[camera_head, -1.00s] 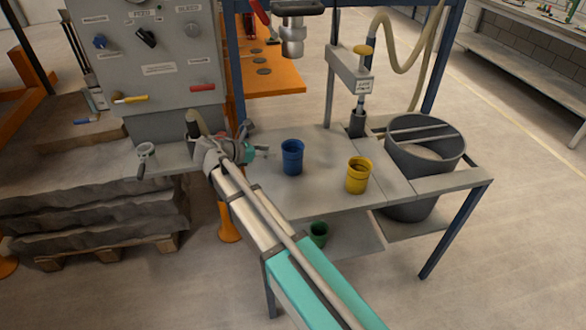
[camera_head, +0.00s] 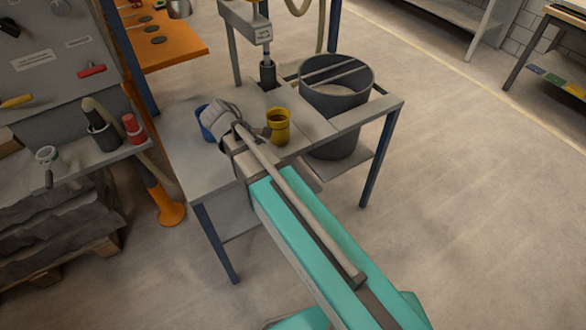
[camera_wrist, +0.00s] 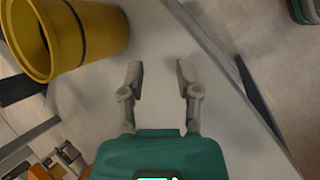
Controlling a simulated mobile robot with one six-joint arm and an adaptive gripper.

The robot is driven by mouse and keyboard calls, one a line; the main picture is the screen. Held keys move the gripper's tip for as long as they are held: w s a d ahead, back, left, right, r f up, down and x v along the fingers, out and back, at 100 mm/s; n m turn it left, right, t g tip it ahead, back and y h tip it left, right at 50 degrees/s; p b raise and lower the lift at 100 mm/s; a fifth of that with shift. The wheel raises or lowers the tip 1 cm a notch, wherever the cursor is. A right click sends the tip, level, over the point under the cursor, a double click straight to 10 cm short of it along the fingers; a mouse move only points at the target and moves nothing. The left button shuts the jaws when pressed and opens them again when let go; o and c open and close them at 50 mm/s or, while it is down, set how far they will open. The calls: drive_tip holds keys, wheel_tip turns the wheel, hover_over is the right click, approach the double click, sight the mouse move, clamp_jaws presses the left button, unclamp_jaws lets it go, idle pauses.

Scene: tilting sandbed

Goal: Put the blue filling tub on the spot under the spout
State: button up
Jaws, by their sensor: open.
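The blue tub (camera_head: 205,122) stands on the grey table, mostly hidden behind my wrist in the head view. I cannot make it out in the wrist view. A grey nozzle (camera_head: 179,8) at the top edge of the head view is cut off, and the spot below it is not clearly shown. My gripper (camera_wrist: 159,78) is open and empty in the wrist view, its fingers pointing over the grey table top. The gap between gripper and blue tub cannot be told.
A yellow tub (camera_head: 278,126) stands right of my wrist; it is large at upper left in the wrist view (camera_wrist: 90,35). A labelled dispenser (camera_head: 246,22) reaches over a dark holder (camera_head: 267,74). A big grey bin (camera_head: 336,105) stands at the table's right.

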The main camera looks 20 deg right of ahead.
drive_tip(key=s+d+f+m+g+y, duration=0.1)
drive_tip(key=s+d+f+m+y, duration=0.1)
drive_tip(key=s+d+m+y, duration=0.4)
drive_tip(key=shift+s+d+f+m+g, duration=0.35)
drive_tip(key=shift+s+d+m, duration=0.8)
drive_tip(key=shift+s+m, duration=1.3)
